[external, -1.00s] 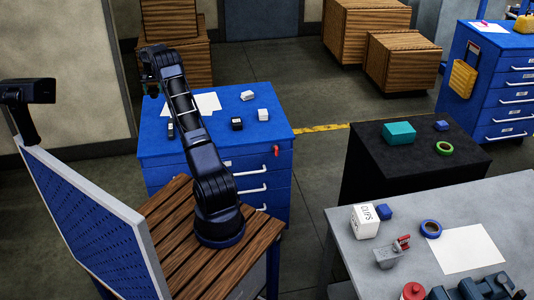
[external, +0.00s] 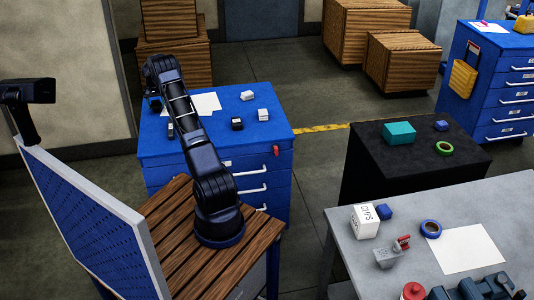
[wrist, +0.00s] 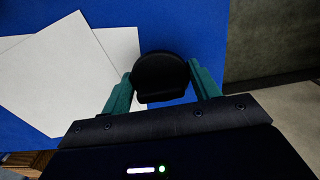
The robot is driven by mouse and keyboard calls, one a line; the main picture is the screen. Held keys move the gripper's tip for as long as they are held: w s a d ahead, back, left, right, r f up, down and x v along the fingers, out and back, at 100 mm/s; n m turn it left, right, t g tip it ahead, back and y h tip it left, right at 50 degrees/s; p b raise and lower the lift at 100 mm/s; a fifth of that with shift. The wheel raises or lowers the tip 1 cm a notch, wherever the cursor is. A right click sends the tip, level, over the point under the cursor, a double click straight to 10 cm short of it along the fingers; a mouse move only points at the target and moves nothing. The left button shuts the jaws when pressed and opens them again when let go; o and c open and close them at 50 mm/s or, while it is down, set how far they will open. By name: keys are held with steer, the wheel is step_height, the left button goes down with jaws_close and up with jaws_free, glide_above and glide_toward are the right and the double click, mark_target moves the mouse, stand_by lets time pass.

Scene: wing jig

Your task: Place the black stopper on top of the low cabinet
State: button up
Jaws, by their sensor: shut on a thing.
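The black stopper (wrist: 160,72), a dark round-topped piece, sits between the teal fingers of my gripper (wrist: 162,90) in the wrist view. My gripper is shut on it. In the external view my gripper (external: 154,104) is over the far left part of a blue drawer cabinet (external: 265,104); the stopper is too small and dark to make out there. A black cabinet (external: 390,172) with a flat top stands to the right of the blue one. I cannot tell for sure which of the two is the low cabinet.
White sheets (external: 206,102), a dark block (external: 237,123) and white blocks (external: 263,115) lie on the blue cabinet. A teal box (external: 399,133), a small blue block (external: 441,125) and green tape (external: 444,148) are on the black one. A grey workbench (external: 345,240) stands at front right.

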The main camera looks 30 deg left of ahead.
steer(key=shift+f, duration=0.15)
steer(key=o, duration=1.2)
steer(key=shift+c, duration=0.2)
step_height(320, 180, up, 12)
steer(key=shift+r, duration=0.15)
